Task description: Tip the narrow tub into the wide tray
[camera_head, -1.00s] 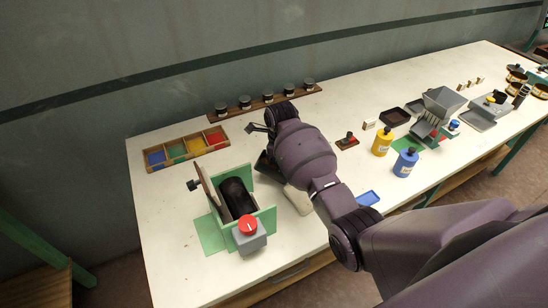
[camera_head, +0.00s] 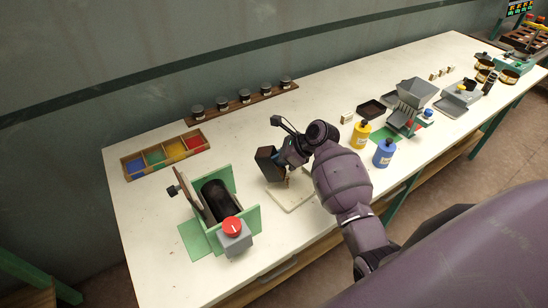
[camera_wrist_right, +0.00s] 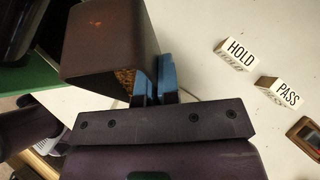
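The narrow tub (camera_head: 268,164) is a dark brown box, tilted, above the left edge of a shallow cream tray (camera_head: 290,204). I take this pale tray to be the wide one. My right gripper (camera_head: 287,163) is shut on the tub's side. In the right wrist view the blue finger pads (camera_wrist_right: 153,80) close on the wall of the tub (camera_wrist_right: 108,40), and orange-brown grains (camera_wrist_right: 125,77) show at its mouth. A small orange-brown patch (camera_head: 288,182) shows just below the gripper, over the tray. My left gripper is not in view.
A drum (camera_head: 217,199) in a green frame with a red knob (camera_head: 232,226) stands close on the left. Behind are a colored bin box (camera_head: 165,154) and a rack of jars (camera_head: 244,97). Yellow (camera_head: 361,135) and blue (camera_head: 383,153) bottles stand to the right.

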